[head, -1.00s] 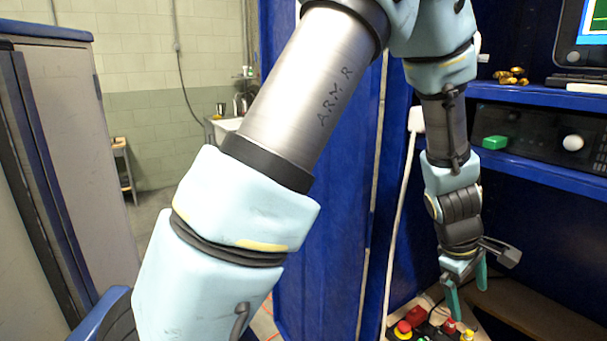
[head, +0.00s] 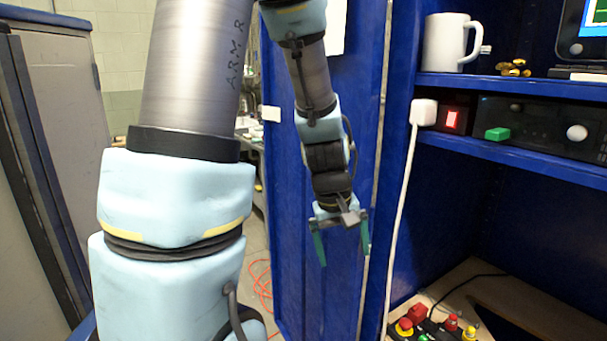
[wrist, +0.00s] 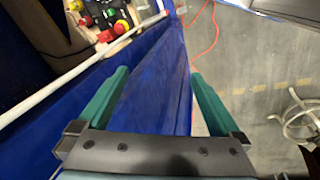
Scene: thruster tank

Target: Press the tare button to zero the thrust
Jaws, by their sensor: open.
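I see no readable tare label, so I cannot tell which button is the tare button. A control box with several coloured buttons (head: 430,333) sits low at the right, cut by the bottom edge. It has a red mushroom button (head: 404,327), a smaller red button (head: 451,322) and a yellow one (head: 469,334). The control box also shows at the top left of the wrist view (wrist: 92,20). A dark panel above has a green button (head: 497,134). My gripper (head: 344,255) is open and empty, pointing down, left of and above the control box.
A blue cabinet panel (head: 290,190) stands behind my gripper. A white cable (head: 402,210) hangs between gripper and control box. A shelf holds a white mug (head: 446,42); below it are a lit red switch (head: 452,119) and a white knob (head: 577,132). A grey cabinet (head: 50,150) stands left.

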